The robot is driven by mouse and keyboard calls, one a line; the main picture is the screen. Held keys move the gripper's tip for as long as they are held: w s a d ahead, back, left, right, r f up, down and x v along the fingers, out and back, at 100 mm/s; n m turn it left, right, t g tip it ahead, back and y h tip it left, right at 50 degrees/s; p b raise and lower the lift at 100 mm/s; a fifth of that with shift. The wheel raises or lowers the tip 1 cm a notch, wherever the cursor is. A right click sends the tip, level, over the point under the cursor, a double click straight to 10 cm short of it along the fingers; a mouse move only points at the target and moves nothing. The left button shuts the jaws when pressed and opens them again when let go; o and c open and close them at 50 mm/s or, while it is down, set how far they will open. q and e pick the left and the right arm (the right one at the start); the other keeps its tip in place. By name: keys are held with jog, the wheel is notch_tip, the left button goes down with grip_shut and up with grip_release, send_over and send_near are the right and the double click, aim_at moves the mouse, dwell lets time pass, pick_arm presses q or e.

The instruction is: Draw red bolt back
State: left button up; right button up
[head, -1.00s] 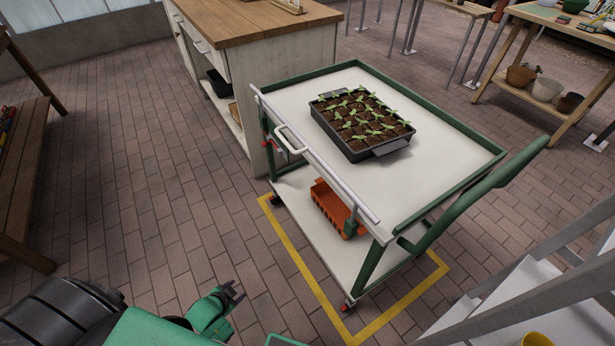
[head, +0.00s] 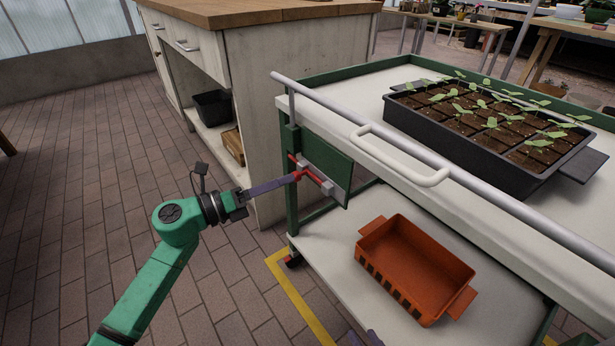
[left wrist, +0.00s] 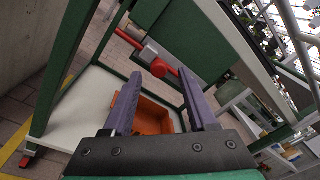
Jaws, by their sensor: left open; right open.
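The red bolt (head: 312,176) lies across a grey bracket on a green plate at the cart's near left corner post. Its red knob (left wrist: 160,68) faces my left gripper in the left wrist view. My left gripper (head: 294,177) is open, with its purple fingertips at the knob. In the left wrist view the knob appears between the two fingertips (left wrist: 160,74); contact cannot be told. Only the purple fingertips of my right gripper (head: 363,338) show at the bottom edge of the head view, apart and well below the bolt.
The cart's white top (head: 330,111) carries a black seedling tray (head: 450,145). A white handle (head: 400,160) and a grey rail (head: 440,165) run along its near side. An orange crate (head: 410,290) sits on the lower shelf. A wooden-topped cabinet (head: 290,60) stands behind.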

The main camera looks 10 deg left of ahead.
aim_at(301, 174)
pick_arm(q)
jog(key=x, duration=0.7)
jog(key=shift+w+d+f, duration=0.1)
jog(key=shift+w+f, duration=0.05)
jog(key=shift+w, duration=0.05)
grip_shut()
dwell(0.9)
